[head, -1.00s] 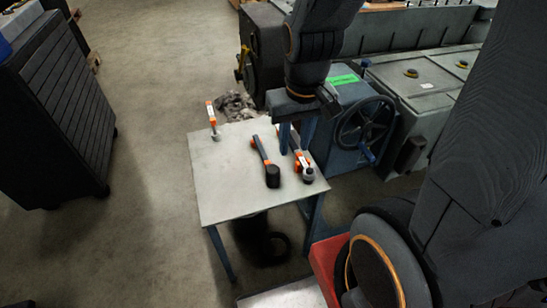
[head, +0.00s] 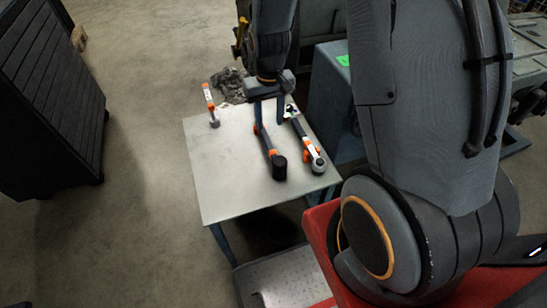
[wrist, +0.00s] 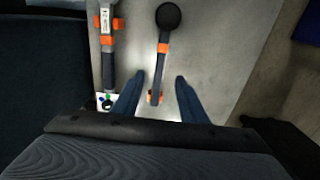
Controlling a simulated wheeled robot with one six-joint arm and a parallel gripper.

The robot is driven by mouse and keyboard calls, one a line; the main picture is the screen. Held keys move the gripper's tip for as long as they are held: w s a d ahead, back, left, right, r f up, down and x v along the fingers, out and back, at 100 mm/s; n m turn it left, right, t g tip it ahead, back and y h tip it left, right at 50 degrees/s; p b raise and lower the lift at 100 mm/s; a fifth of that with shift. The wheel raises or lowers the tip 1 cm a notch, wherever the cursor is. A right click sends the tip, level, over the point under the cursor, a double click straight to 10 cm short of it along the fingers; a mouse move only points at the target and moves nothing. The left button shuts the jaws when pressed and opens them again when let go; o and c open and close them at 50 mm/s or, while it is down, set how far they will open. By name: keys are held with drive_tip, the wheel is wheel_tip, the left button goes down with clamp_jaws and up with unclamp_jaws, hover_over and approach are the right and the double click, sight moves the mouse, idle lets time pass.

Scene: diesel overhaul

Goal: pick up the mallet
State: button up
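The mallet (head: 266,139) lies on the small grey table (head: 219,180), with its black head toward the front edge and orange bands on its dark handle. In the wrist view the mallet (wrist: 163,55) runs up the picture, head at the top. My gripper (head: 269,119) is above the far handle end. In the wrist view my gripper (wrist: 160,77) is open, one finger on each side of the handle. Nothing is between the fingers that they touch, as far as I can see. My gripper partly hides the far handle end in the head view.
A wrench-like tool (head: 308,148) with orange and white parts lies just right of the mallet; it also shows in the wrist view (wrist: 107,70). A small orange-and-white tool (head: 210,104) stands at the table's left edge. A dark cabinet (head: 50,95) is far left.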

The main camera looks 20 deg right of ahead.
hover_over(268, 140)
wheel_tip(268, 140, down, 6)
drive_tip(key=shift+f+p, duration=1)
drive_tip(key=shift+f, duration=2.85)
clamp_jaws()
